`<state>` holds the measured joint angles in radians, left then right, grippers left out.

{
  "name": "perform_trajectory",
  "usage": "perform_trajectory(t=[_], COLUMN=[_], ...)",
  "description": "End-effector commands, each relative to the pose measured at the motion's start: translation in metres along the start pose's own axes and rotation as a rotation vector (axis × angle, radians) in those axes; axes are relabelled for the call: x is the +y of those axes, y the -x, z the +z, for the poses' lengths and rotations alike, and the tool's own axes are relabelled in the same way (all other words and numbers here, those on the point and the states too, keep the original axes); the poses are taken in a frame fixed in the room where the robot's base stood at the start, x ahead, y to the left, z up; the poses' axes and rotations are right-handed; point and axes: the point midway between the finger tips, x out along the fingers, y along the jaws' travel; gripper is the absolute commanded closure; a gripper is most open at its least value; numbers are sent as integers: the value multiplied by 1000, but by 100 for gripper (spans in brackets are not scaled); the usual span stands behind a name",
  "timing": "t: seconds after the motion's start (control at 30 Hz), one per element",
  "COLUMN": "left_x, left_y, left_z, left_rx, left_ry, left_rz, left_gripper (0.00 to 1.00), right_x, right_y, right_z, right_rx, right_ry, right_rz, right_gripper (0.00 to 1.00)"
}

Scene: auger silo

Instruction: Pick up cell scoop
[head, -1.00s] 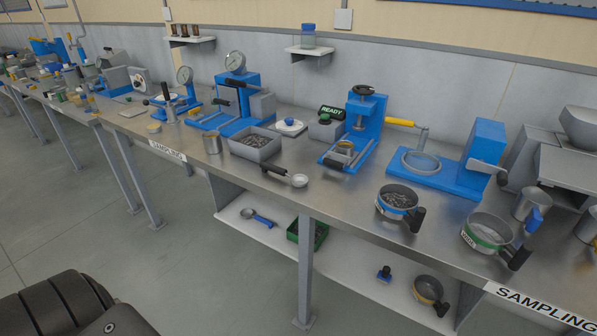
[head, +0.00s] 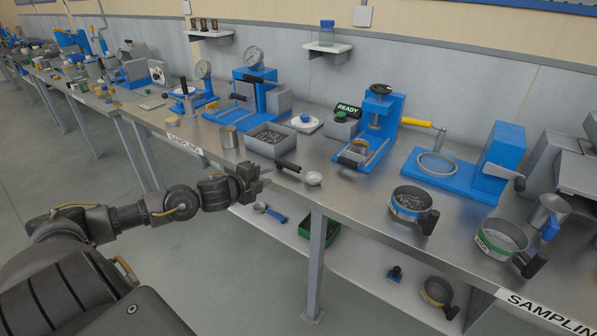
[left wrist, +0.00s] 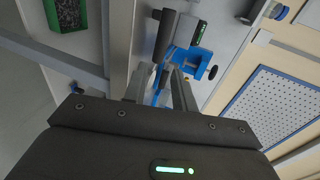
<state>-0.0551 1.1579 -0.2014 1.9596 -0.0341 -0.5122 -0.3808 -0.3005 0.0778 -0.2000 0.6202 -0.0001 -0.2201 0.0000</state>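A scoop with a black handle and a pale round bowl (head: 313,179) lies on the bench near its front edge in the head view. A second scoop with a blue handle (head: 276,216) lies on the lower shelf. I cannot tell from looks alone which is the cell scoop. My left gripper (head: 262,178) is just left of the black-handled scoop, at the bench's front edge, apart from it. In the left wrist view its two fingers (left wrist: 160,88) stand apart with nothing held between them. My right gripper is not in view.
A grey bin of dark pieces (head: 282,139) and a metal cup (head: 229,137) stand behind the scoop. A blue press (head: 382,125) stands to the right, with pans (head: 409,202) beyond. A green crate (head: 318,234) is on the lower shelf. Bare bench lies right of the scoop.

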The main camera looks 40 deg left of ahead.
Motion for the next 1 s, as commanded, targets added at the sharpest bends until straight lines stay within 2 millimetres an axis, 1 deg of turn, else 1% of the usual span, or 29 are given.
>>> perform_trajectory(t=[0.07, 0.17, 0.5, 0.6, 0.83, 1.0], left_x=[-2, -2, -3, -2, -3, -6], left_y=[1, -4, -48, -54, -60, -82], left_z=[-1, 0, 1, 0, 1, 6], left_rx=[3, 0, -2, 1, 1, -1], left_ry=[-6, -1, 2, 1, 0, 3], left_rz=[-2, -3, -4, -3, -2, -3], left_gripper=[73, 73, 73, 73, 73, 73], right_x=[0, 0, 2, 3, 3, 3], right_y=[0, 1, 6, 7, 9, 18], right_z=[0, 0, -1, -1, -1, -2], right_rx=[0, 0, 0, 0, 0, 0], right_ry=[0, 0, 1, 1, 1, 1], right_rz=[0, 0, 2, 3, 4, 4], right_gripper=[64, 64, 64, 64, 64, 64])
